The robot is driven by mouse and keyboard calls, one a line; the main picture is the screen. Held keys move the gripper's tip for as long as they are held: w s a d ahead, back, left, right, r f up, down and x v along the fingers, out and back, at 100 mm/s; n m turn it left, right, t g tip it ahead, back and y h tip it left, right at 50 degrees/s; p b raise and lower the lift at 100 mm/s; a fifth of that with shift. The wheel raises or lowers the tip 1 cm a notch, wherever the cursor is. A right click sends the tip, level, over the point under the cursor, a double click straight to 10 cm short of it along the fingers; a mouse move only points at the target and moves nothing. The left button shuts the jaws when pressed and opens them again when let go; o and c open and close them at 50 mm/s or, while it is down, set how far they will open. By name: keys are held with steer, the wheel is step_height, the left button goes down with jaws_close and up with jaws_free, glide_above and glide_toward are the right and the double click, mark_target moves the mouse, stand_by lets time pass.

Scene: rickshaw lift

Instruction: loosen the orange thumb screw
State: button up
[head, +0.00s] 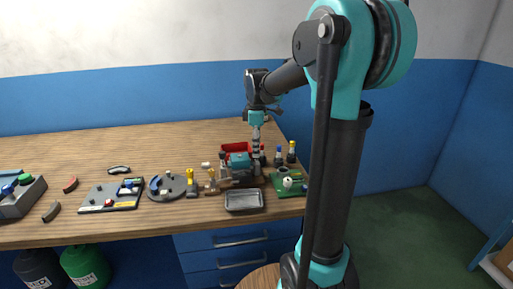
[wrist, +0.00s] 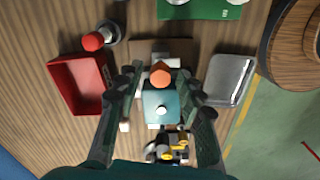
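The orange thumb screw (wrist: 160,74) shows in the wrist view at the upper end of a teal block (wrist: 161,102), which has a light round knob on it. My gripper (wrist: 163,80) is open. Its two fingers stand apart to the left and right of the screw, with visible gaps on both sides. In the head view, my gripper (head: 256,152) points down beside the teal block (head: 239,160) near the table's right end. I cannot make out the orange screw there. I cannot tell the exact height of the fingertips above it.
A red bin (wrist: 78,84) lies left of the block and a grey metal tray (wrist: 230,80) right of it in the wrist view. A red-capped part (wrist: 94,41) stands near the bin. A green board (head: 289,183) is at the table's right edge. Bare wood lies farther back.

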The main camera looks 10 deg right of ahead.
steer(key=shift+r, duration=0.1)
step_height(320, 180, up, 12)
stand_by(0.7)
steer(key=shift+s, duration=0.15)
